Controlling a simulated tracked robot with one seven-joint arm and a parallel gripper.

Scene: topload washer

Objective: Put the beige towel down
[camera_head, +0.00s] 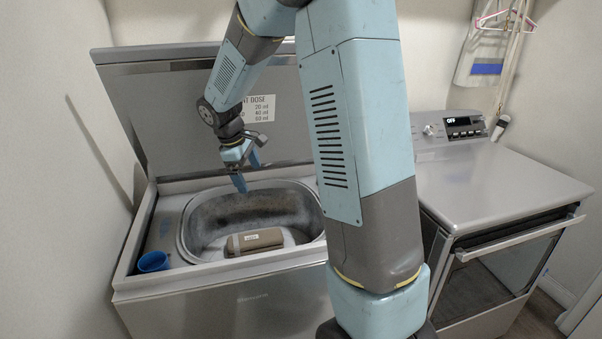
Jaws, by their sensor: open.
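The beige towel (255,241) is a folded or rolled brownish bundle with a small pale label. It lies inside the tub of the top-load washer (186,238), towards the front of the opening. My gripper (247,177) is open and empty above the back part of the tub, pointing down. It is apart from the towel, higher and further back. Part of the tub's right side is hidden behind my arm.
The washer lid (170,110) stands open at the back. A blue cup (152,262) sits on the washer's front left corner. A front-door appliance (490,185) stands at the right with a clear top. Hangers (503,18) hang on the right wall.

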